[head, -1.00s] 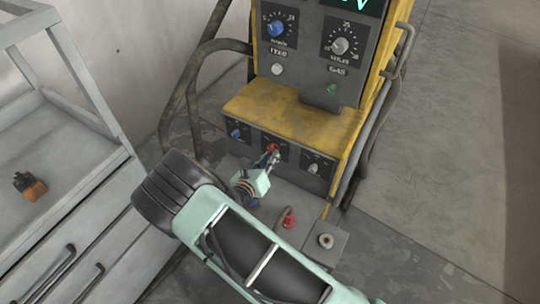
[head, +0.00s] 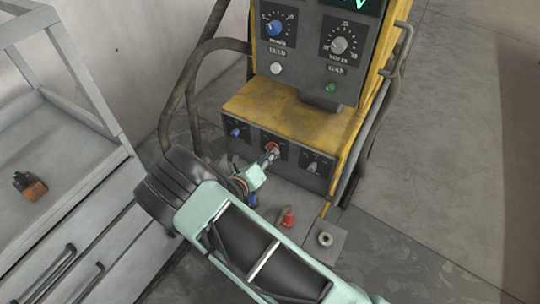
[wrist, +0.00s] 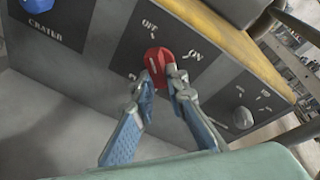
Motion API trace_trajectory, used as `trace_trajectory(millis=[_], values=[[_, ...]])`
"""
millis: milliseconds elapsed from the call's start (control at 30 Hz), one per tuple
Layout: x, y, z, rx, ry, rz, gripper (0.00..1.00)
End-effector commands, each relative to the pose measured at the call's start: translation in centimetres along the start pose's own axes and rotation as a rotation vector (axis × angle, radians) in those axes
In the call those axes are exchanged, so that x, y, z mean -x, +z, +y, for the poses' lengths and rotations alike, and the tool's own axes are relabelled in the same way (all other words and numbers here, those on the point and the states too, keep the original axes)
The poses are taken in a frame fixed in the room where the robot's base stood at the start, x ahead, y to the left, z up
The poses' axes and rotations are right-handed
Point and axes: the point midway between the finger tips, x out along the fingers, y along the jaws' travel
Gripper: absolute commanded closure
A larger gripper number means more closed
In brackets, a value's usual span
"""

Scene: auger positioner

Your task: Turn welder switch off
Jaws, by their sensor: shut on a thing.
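The welder's red switch knob (head: 272,147) is on the low front panel, between a blue knob and a grey knob. In the wrist view the red knob (wrist: 157,63) sits below the printed labels OFF, up and left, and ON, up and right. A pale line shows on its face; its exact setting is hard to tell. My gripper (head: 268,157) reaches the panel from the front. Its two fingers (wrist: 160,82) are shut on the red knob, one on each side, covering its lower part.
The blue CRATER knob (wrist: 38,5) is left and the grey knob (wrist: 243,117) right of the switch. The yellow welder housing (head: 285,108) rises behind. Red (head: 289,218) and blue (head: 252,201) connectors sit below. A grey drawer cabinet (head: 75,215) stands at left.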

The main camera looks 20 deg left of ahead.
Motion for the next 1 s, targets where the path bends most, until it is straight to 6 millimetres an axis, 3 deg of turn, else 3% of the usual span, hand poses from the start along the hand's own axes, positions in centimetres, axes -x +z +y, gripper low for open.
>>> trace_trajectory(millis=[133, 167, 300, 667, 1000], values=[[0.0, 0.1, -0.1, 0.001, -0.001, -0.002, 1.00], [0.0, 0.1, -0.1, 0.001, -0.001, -0.002, 0.84], [0.0, 0.1, -0.1, 0.000, -0.001, -0.001, 0.70], [0.6, 0.1, 0.0, -0.002, 0.000, -0.001, 0.70], [7.2, 0.2, 0.1, -0.002, 0.003, -0.003, 0.70]])
